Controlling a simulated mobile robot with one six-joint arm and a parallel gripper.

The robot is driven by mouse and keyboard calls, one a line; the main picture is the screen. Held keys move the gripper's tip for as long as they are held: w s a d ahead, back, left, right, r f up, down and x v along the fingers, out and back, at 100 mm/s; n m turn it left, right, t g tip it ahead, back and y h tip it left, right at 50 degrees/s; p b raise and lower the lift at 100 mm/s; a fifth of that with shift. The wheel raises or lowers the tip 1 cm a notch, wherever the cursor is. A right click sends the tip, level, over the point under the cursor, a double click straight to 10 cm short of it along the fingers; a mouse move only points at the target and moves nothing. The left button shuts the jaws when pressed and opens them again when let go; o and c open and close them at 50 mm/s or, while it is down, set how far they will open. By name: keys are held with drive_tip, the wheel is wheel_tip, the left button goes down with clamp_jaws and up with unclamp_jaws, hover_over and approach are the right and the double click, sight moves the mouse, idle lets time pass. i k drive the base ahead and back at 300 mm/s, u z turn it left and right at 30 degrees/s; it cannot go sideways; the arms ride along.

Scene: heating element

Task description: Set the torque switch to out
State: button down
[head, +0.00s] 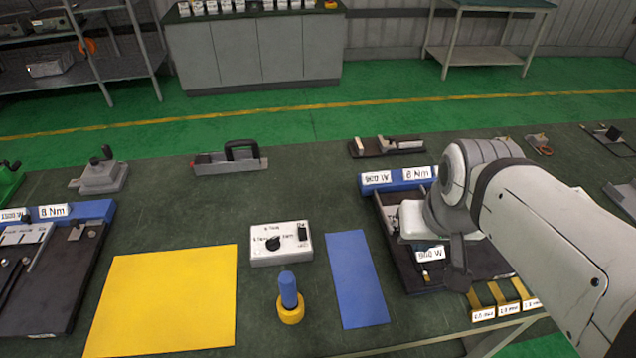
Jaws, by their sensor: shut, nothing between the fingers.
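The torque switch is a white box (290,257) with a round black knob (273,243) on its top face, standing mid-table. Small Nm labels surround the knob, and another small dark mark sits near the box's upper right corner. The print is too small to read surely, and I cannot tell which label the knob points to. My gripper (458,278) is at the right, pointing down over the dark right-hand tray (397,250), well apart from the switch. It looks shut and empty. My arm hides part of that tray.
A blue-topped screwdriver-like tool (289,298) stands upright in a yellow ring in front of the switch. A yellow mat (165,300) and blue mat (357,280) lie flat beside it. Another dark tray (50,280) is at left. A black-handled tool (230,160) lies behind.

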sight(301, 231)
drive_tip(key=z, duration=0.15)
drive_tip(key=k, duration=1.6)
drive_tip(key=u, duration=0.45)
drive_tip(key=i, duration=1.65)
drive_tip(key=u, duration=0.05)
